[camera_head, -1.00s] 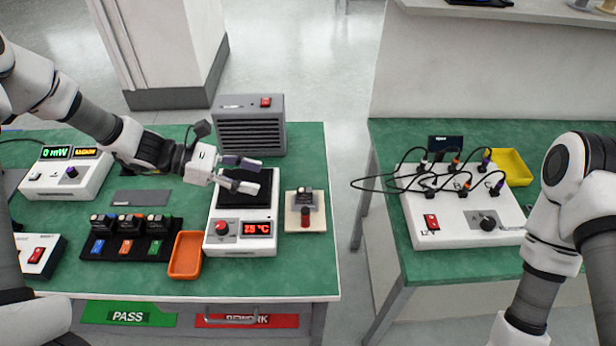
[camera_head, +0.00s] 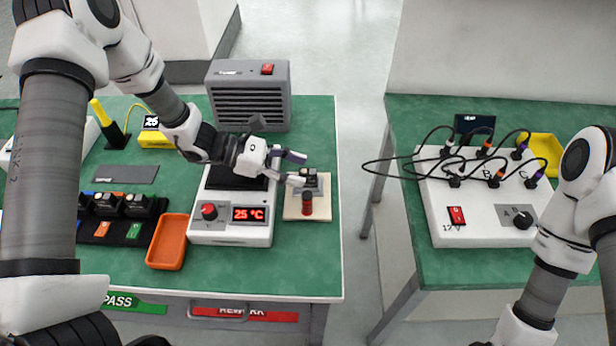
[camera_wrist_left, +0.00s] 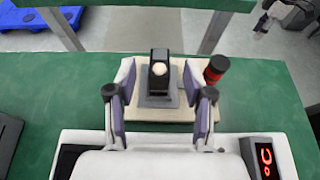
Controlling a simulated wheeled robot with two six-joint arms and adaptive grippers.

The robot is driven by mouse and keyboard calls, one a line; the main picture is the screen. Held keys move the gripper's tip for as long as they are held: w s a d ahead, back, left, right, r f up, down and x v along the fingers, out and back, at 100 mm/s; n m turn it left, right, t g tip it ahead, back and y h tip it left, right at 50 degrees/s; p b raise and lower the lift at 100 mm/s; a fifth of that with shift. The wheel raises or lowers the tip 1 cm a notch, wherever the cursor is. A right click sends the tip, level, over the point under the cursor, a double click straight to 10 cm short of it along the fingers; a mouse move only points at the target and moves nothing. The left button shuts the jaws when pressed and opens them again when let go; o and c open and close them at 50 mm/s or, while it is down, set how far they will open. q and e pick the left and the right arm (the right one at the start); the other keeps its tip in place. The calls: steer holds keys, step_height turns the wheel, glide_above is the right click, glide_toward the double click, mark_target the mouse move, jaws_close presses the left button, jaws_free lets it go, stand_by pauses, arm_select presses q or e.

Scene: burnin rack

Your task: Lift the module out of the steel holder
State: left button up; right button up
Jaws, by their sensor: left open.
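The module (camera_head: 310,178) is a small black block with a pale round face, upright in the grey steel holder (camera_wrist_left: 158,101) on a beige board (camera_head: 320,211). In the left wrist view the module (camera_wrist_left: 159,66) stands between the fingers. My left gripper (camera_head: 298,168) is open and empty, its fingers pointing toward the module from the left. In the wrist view my left gripper (camera_wrist_left: 163,95) has a finger on either side of the holder, with gaps visible. The head view partly hides the holder. My right gripper is outside the head view; a small pale part at the wrist view's top right may be it.
A red and black cylinder (camera_head: 307,203) stands on the board beside the holder. A white heater unit (camera_head: 220,232) reading 25 °C lies left of it. An orange tray (camera_head: 168,242) and a grey fan box (camera_head: 249,97) are nearby. The right table holds a cabled white box (camera_head: 480,215).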

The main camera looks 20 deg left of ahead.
arm_select(q)
steer(key=shift+w+d+f, duration=0.15)
steer(key=shift+w+d, duration=0.05)
steer(key=shift+s, duration=0.1)
jaws_close()
